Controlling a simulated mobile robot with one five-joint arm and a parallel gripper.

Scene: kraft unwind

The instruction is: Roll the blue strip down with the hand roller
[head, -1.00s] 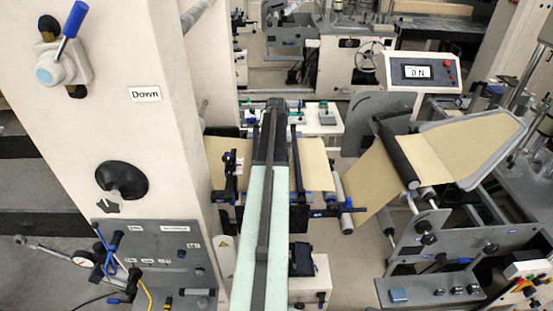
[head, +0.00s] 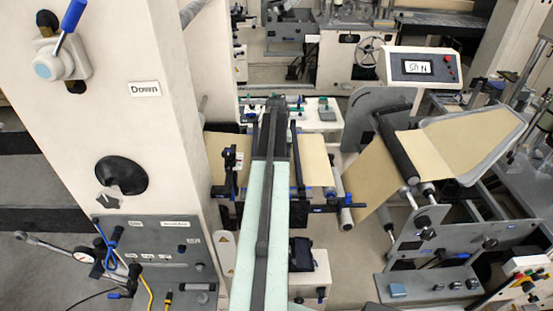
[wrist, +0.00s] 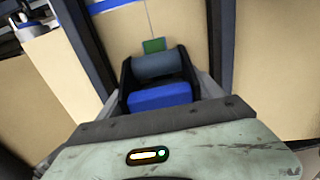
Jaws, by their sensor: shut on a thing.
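My gripper (wrist: 158,92) is shut on the hand roller, whose blue handle (wrist: 160,96) sits between the dark jaws. The roller's grey cylinder (wrist: 158,64) lies across the tan kraft web (wrist: 185,25), apparently pressed against it. A small green piece (wrist: 153,45) is just beyond the cylinder. A short blue band (wrist: 110,5) crosses the paper at the top of the wrist view; I cannot tell whether it is the blue strip. In the head view my arm hides the roller and the middle of the web (head: 315,160).
A display (head: 417,67) at the right reads 50 N. The large machine column (head: 115,60) stands close on the left. Dark bars (wrist: 75,35) flank the paper in the wrist view. More kraft web (head: 368,185) runs over a black roller (head: 396,148) at the right.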

